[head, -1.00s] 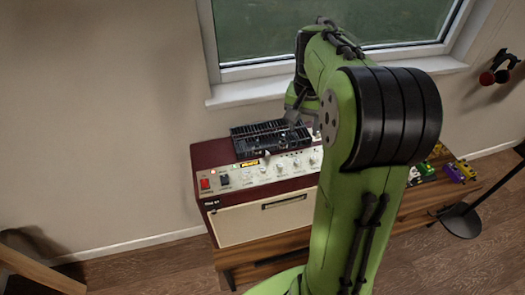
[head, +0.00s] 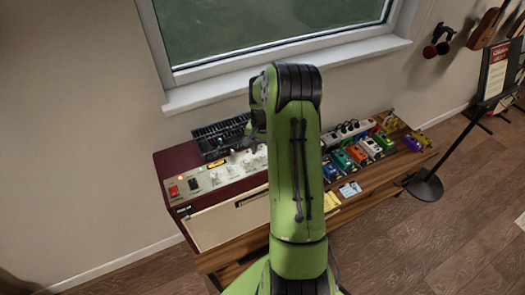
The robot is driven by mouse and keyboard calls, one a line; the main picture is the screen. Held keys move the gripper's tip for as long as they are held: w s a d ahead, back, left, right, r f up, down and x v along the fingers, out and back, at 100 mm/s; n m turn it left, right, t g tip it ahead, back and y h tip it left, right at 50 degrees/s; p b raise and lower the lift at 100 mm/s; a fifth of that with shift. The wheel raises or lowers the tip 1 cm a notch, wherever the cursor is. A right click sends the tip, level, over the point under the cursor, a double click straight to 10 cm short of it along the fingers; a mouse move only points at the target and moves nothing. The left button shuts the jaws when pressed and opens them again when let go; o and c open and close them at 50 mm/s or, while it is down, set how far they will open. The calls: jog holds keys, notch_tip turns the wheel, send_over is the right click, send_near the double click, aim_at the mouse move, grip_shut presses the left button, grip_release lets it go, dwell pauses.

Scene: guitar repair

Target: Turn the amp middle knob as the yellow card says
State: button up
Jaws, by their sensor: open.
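The amp (head: 167,163) is a dark red box with a cream front, standing at the left end of a wooden bench. Its pale panel carries red and black switches at the left and a row of small knobs (head: 232,170) running right. My arm covers the right end of the row, so I cannot tell the middle knob or its pointer. A yellow card (head: 331,200) lies on the bench just right of my arm; its marks are too small to read. My gripper (head: 249,133) is open, small and partly hidden by my arm, above the amp's back right part.
A black slotted unit (head: 218,136) sits on the amp's top. Several coloured pedals (head: 356,154) and a power strip (head: 345,133) stand on the bench to the right. A black stand (head: 426,186) is on the floor at right. The window sill is behind the amp.

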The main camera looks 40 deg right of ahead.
jog(key=shift+f, duration=0.6)
grip_shut()
